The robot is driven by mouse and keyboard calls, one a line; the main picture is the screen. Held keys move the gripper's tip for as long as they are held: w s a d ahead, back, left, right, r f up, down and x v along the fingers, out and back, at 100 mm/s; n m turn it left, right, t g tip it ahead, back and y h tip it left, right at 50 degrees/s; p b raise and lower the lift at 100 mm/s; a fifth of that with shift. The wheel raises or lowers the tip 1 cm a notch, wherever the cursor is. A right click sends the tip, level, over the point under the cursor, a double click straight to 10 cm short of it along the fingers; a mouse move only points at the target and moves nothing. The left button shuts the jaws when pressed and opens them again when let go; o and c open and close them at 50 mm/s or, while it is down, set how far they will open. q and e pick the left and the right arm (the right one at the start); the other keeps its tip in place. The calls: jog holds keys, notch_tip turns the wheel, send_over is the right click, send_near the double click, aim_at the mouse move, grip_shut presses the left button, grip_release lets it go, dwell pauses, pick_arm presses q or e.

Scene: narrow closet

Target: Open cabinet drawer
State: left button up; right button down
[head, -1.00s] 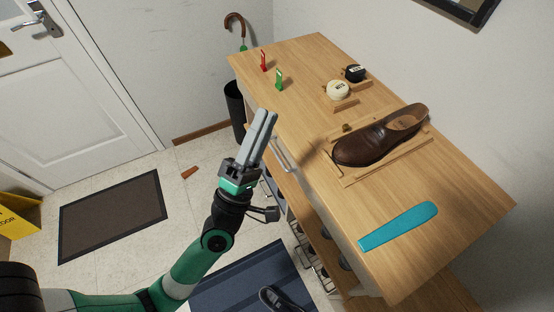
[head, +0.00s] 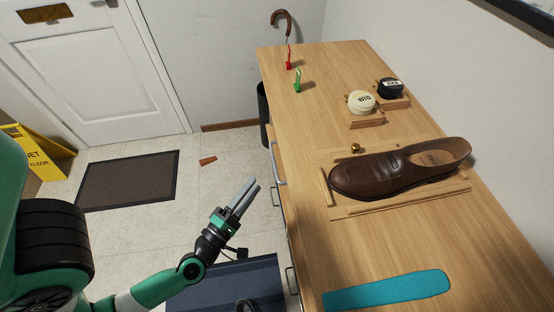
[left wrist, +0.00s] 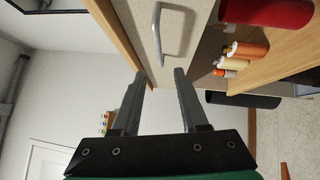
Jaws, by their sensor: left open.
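The wooden cabinet (head: 315,185) stands right of centre in the head view. Its pale drawer front (left wrist: 196,12) shows at the top of the left wrist view, under the wooden top's edge, and looks shut. The metal drawer handle (head: 279,165) sticks out from the cabinet's left side; it also shows in the left wrist view (left wrist: 158,32). My left gripper (head: 249,186) is open and empty, beside the cabinet and apart from the handle. In the left wrist view its fingertips (left wrist: 159,76) point toward the drawer front, with the handle beyond them. My right gripper is out of view.
A brown shoe (head: 385,178), a teal shoehorn (head: 390,291) and polish tins (head: 361,101) lie on the cabinet top. Bottles (left wrist: 246,51) stand on a shelf beside the drawer. A doormat (head: 128,181) and yellow wet-floor sign (head: 38,152) are at left.

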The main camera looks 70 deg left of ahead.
aim_at(274, 159)
pick_arm(q)
jog(key=p+x, duration=0.1)
jog(key=x, duration=0.9)
jog(key=shift+w+r+p, duration=0.2)
jog(key=shift+w+p, duration=0.1)
jog(key=shift+w, duration=0.1)
grip_shut()
dwell(0.7)
